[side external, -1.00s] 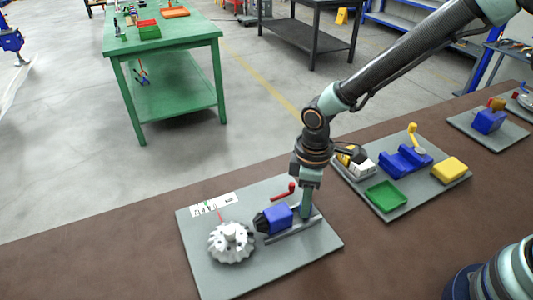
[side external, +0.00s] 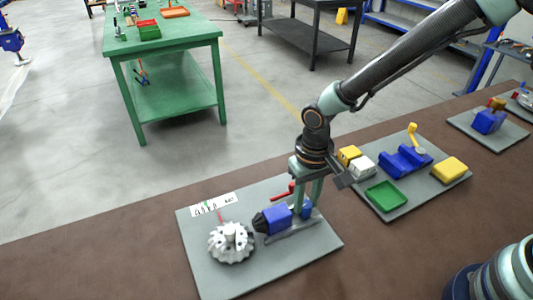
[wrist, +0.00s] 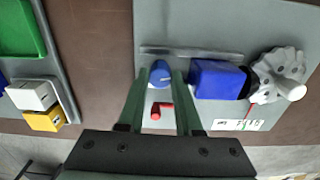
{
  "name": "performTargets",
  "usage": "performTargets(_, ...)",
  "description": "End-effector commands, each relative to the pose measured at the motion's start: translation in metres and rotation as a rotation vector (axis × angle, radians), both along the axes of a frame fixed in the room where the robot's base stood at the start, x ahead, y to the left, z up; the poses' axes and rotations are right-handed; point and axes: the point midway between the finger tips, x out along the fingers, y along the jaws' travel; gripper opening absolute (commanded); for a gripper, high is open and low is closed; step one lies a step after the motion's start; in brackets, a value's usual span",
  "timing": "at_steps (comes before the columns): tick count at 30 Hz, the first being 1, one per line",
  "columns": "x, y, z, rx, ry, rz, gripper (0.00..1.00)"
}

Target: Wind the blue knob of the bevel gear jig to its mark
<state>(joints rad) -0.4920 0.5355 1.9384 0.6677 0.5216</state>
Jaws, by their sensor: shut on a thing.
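The bevel gear jig has a blue block (side external: 277,218), a grey-white toothed gear (side external: 231,242) and a white scale card (side external: 214,204). A red pointer (side external: 219,215) and a green mark (side external: 206,205) show at the card; their exact alignment is too small to tell. My gripper (side external: 306,210) points down at the block's right end, shut on the blue knob (wrist: 160,74). In the wrist view the knob sits between the fingers and has a pale line on its face. The fingers hide part of the knob in the side view.
The grey base plate (side external: 222,285) lies on the brown bench. A second plate to the right carries a green tray (side external: 386,195), blue block (side external: 405,160) and yellow block (side external: 449,170).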

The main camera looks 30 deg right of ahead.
Motion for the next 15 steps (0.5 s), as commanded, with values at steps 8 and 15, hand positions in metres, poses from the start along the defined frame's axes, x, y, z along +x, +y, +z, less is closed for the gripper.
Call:
performTargets(8, 0.0, -0.0002, 0.0014, 0.0, 0.0, -0.262, 0.0)
performTargets(15, 0.0, -0.0003, 0.0015, 0.0, 0.0, -0.489, 0.0)
